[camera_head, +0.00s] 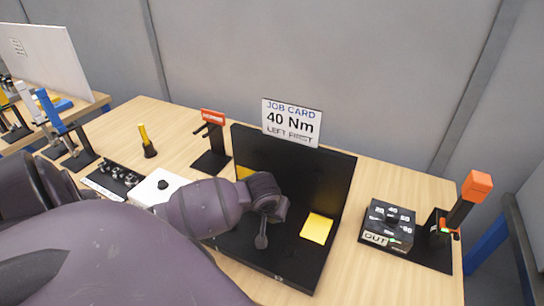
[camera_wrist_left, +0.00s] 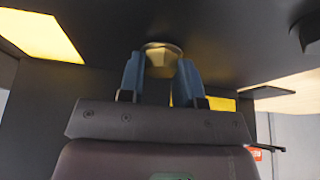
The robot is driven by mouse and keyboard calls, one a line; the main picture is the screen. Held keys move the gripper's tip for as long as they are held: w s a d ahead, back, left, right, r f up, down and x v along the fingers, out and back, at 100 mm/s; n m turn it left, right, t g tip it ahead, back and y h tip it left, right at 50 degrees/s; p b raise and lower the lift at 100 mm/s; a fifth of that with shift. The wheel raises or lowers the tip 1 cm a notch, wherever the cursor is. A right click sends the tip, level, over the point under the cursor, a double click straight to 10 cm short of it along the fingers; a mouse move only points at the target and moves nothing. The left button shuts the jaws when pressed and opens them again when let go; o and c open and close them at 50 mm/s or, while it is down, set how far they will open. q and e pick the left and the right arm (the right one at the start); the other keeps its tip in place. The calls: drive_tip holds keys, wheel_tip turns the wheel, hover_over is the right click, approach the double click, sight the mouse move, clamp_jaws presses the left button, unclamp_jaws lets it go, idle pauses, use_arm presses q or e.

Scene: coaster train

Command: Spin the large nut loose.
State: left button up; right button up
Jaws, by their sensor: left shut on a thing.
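The large nut (camera_wrist_left: 163,60) is a brass-coloured hex nut on the dark face of the black fixture (camera_head: 338,185). In the left wrist view the two blue fingers of my left gripper (camera_wrist_left: 160,78) are closed on it, one on each side. In the head view my left arm reaches over the fixture's base, and its end (camera_head: 266,205) is in front of the upright panel. The nut is hidden there behind the arm. My right gripper is in neither view.
A yellow square (camera_head: 317,228) is on the fixture. A job card (camera_head: 291,122) reading 40 Nm stands behind it. A black dial box (camera_head: 390,226) and an orange-topped holder (camera_head: 476,187) stand at right. A white box (camera_head: 158,187) and a red-signed stand (camera_head: 212,145) are at left.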

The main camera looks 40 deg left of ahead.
use_arm(q)
drive_tip(key=n, duration=0.2)
drive_tip(key=n+g+y, duration=0.1)
drive_tip(key=n, duration=0.3)
drive_tip(key=shift+d+f+n+g+y, duration=0.15)
drive_tip(key=shift+d+n+g+y, duration=0.15)
drive_tip(key=shift+y, duration=0.1)
drive_tip(key=n+g, duration=0.1)
drive_tip(key=n, duration=0.1)
drive_tip(key=n+g, duration=0.1)
drive_tip(key=n, duration=0.2)
drive_tip(key=shift+w+y, duration=0.15)
drive_tip(key=shift+y, duration=0.25)
drive_tip(key=shift+n, duration=0.4)
drive_tip(key=o, duration=0.9)
drive_tip(key=shift+a, duration=0.1)
drive_tip(key=shift+w, duration=0.1)
drive_tip(key=shift+r, duration=0.45)
drive_tip(key=shift+v, duration=5.05)
